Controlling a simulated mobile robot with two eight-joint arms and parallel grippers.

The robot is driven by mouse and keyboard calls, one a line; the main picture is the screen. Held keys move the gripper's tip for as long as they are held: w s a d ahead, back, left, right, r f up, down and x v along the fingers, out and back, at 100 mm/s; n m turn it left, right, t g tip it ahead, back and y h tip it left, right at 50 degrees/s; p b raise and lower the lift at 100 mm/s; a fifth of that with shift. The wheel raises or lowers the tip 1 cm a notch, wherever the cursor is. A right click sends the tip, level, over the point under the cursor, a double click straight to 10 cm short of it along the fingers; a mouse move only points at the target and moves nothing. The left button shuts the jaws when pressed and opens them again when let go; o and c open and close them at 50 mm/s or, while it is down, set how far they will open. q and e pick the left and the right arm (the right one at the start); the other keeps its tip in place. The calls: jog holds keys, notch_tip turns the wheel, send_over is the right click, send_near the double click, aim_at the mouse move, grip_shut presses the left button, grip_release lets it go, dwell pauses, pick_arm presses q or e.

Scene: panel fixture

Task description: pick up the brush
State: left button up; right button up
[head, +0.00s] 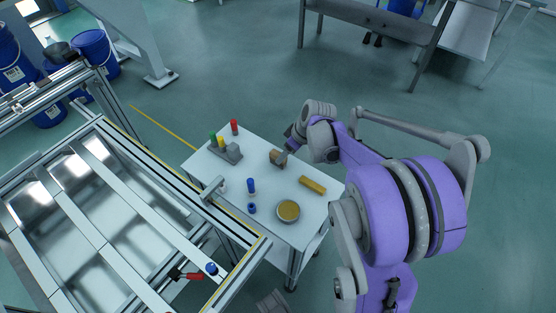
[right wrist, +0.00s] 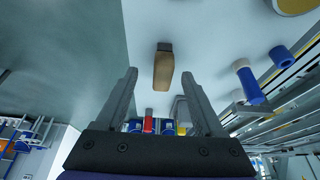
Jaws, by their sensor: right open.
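The brush (right wrist: 163,70), a tan wooden block with a dark end, lies on the white table. In the head view the brush (head: 275,157) is partly covered by my right gripper (head: 284,156). In the right wrist view my right gripper (right wrist: 159,76) is open. The brush shows between and just beyond its two fingertips, and nothing is held. I cannot tell how high the fingers are above the brush. My left gripper is not in view.
The white table (head: 213,172) also holds a yellow bar (head: 313,185), a round yellow-filled dish (head: 288,210), a blue cylinder (head: 251,186), a blue ring (head: 252,208), a red cylinder (head: 234,127) and a grey holder (head: 232,153). A metal panel frame (head: 150,170) stands at left.

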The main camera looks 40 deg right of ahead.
aim_at(279, 154)
jog(key=w+f, duration=0.1)
jog(key=w+a+f+b, duration=0.1)
jog(key=f, duration=0.1)
jog(key=shift+w+a+f, duration=0.15)
jog(key=shift+w+f, duration=0.05)
jog(key=shift+f, duration=0.1)
jog(key=shift+w+f, duration=0.15)
jog(key=shift+f, duration=0.25)
jog(key=shift+r, duration=0.1)
grip_shut()
